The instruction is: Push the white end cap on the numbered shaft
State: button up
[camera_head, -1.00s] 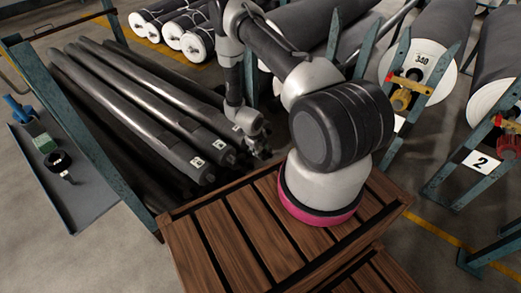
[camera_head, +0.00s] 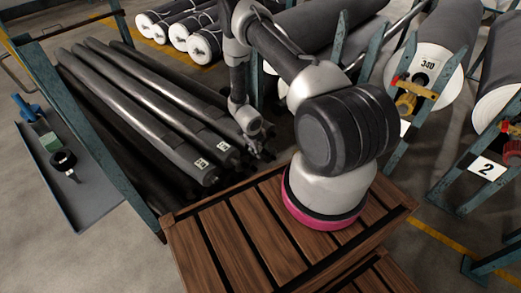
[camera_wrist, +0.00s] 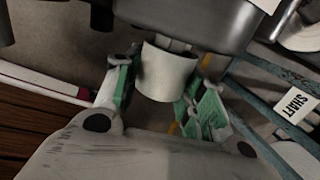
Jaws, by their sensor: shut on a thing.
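The white end cap (camera_wrist: 167,73) sits between my gripper's (camera_wrist: 160,92) green-padded fingers in the wrist view, and the gripper is shut on it. Just beyond the cap a narrow pale stub (camera_wrist: 176,45) shows on the end of a thick dark grey shaft (camera_wrist: 200,20). The cap lies at or over the stub; how far on it is cannot be told. In the head view my gripper (camera_head: 264,152) is at the near ends of the dark shafts, and the cap is too small to make out. Numbered labels (camera_head: 202,162) mark the shaft ends.
The shafts (camera_head: 135,90) lie side by side in a teal rack (camera_head: 108,150). A grey tray (camera_head: 85,195) with small tools is at left. A slatted wooden platform (camera_head: 240,235) is under my arm. A SHAFT sign (camera_wrist: 293,105) is near.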

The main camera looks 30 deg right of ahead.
jog(key=shift+w+a, duration=0.2)
jog(key=shift+w, duration=0.3)
jog(key=o, duration=0.9)
jog(key=shift+o, duration=0.2)
jog(key=shift+r, duration=0.1)
jog(key=v, duration=1.1)
jog(key=shift+r, duration=0.4)
jog(key=shift+a, duration=0.15)
